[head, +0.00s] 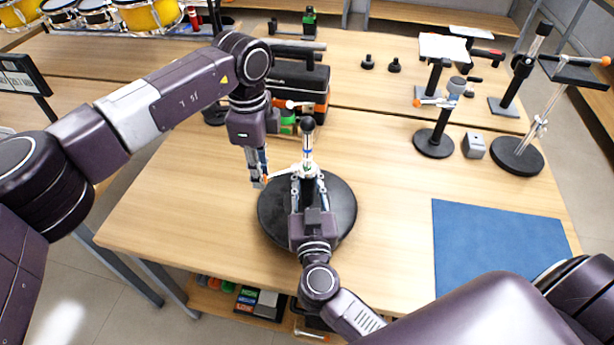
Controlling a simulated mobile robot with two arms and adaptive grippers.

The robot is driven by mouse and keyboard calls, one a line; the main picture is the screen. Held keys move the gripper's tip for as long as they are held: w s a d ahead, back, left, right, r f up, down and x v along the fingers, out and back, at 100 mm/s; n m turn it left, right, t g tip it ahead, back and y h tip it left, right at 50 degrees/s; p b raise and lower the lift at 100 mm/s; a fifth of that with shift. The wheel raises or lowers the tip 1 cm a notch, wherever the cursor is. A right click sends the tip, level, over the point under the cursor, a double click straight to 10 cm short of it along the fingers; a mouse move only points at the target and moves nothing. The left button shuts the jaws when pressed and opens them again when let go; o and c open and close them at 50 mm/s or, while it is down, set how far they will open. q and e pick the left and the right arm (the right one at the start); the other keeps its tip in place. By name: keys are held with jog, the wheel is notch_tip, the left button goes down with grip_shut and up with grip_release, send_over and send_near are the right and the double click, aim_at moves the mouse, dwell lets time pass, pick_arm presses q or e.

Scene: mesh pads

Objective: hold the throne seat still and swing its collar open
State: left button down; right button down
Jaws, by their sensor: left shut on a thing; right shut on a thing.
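The throne seat (340,212) is a round black disc lying flat on the wooden table, with an upright black-topped post (307,138) at its middle. The collar (309,169) is a pale fitting low on the post; a thin arm with an orange tip reaches left from it. My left gripper (259,181) points down over the seat's left edge and is shut at the orange-tipped end of that arm. My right gripper (308,178) comes from the front, its fingers shut around the seat's central upright just below the collar. The fingers partly hide both contacts, and how far the collar is open is unclear.
A black and orange case (300,80) stands behind the post. A stand with an orange-tipped lever (434,140), a grey block (474,146) and a taller stand (515,155) are at right. A blue mat (495,245) lies front right. The table between seat and mat is clear.

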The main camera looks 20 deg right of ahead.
pick_arm(q)
jog(key=w, duration=0.2)
jog(key=shift+w+d, duration=0.25)
jog(key=shift+w, duration=0.05)
jog(key=shift+w+d+r, duration=0.1)
jog(key=shift+w+d, duration=0.35)
jog(key=shift+w, duration=0.25)
jog(key=shift+w+d, duration=0.4)
jog(key=shift+w, duration=0.3)
jog(key=c, duration=1.7)
grip_release()
jog(key=shift+a, duration=0.1)
notch_tip(320, 180, up, 8)
jog(key=shift+s+f, duration=0.1)
jog(key=shift+f, duration=0.15)
